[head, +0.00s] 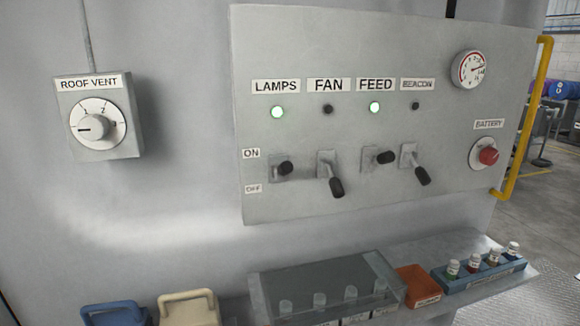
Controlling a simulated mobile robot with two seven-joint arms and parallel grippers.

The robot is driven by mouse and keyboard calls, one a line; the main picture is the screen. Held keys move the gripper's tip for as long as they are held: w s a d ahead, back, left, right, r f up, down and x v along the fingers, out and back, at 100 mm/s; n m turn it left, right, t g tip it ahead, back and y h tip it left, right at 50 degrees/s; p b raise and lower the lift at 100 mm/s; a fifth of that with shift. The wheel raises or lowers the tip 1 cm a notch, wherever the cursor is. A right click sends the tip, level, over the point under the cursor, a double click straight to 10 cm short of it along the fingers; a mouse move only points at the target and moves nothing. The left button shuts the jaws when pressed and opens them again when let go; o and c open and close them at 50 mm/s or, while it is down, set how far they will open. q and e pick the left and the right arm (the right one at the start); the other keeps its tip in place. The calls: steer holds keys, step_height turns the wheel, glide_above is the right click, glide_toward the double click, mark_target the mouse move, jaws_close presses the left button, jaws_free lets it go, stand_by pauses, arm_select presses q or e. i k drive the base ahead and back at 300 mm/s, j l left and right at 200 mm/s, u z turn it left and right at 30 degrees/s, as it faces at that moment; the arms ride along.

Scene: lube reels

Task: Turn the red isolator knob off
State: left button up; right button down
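The red isolator knob (488,156) sits on a pale round plate under a "BATTERY" label (489,124), at the lower right of the grey control panel (350,205). Its exact turn position is too small to tell. The LAMPS and FEED levers point out near the ON level; the FAN lever (335,187) and BEACON lever (421,176) tilt down. Neither of my grippers shows in the head view.
A yellow rail (527,120) runs just right of the knob. Below are a shelf with a clear-lidded box (325,285), an orange box (418,285), a blue vial rack (484,279) and two handled cases. A ROOF VENT dial (97,125) is at left. Space before the panel is clear.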

mark_target(488, 156)
steer(key=z, duration=1.25)
steer(key=i+l+u, duration=0.1)
steer(key=i+l, duration=0.25)
steer(key=l, duration=0.1)
